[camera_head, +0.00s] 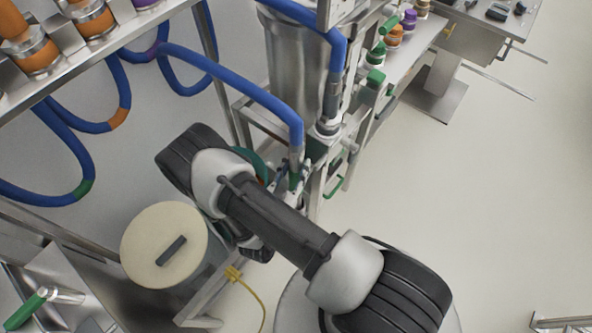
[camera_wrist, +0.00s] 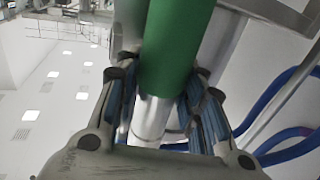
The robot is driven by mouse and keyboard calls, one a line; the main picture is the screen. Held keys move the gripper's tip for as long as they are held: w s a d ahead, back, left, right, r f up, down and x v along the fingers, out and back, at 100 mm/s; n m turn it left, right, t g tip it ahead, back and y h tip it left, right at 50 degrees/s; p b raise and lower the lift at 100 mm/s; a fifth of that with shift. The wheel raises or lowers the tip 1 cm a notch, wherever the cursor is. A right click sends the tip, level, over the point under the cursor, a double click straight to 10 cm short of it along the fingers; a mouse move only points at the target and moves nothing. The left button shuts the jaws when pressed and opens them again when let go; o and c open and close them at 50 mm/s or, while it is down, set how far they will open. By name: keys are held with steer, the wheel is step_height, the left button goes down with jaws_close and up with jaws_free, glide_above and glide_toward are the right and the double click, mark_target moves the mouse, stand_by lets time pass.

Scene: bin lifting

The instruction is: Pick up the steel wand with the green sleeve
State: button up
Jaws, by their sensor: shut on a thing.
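The wand's green sleeve (camera_wrist: 178,45) fills the upper middle of the wrist view, with a bare steel part (camera_wrist: 150,120) below it. My gripper (camera_wrist: 160,92) is shut on the wand, one finger on each side of it. In the head view a small green piece of the wand (camera_head: 294,181) shows just beyond my arm, below the end of a blue hose (camera_head: 285,107). My gripper (camera_head: 288,194) is mostly hidden there by my arm. The wand's lower end is hidden.
A steel cylinder vessel (camera_head: 297,70) on a frame stands just behind. A round bin with a cream lid (camera_head: 150,232) stands left of my arm. Another green-handled steel piece (camera_head: 27,311) lies at lower left. Blue hoses (camera_head: 85,125) hang at left. Open floor (camera_head: 480,200) lies right.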

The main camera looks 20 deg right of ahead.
step_height(320, 180, up, 18)
steer(key=p, duration=0.4)
steer(key=shift+r, duration=0.2)
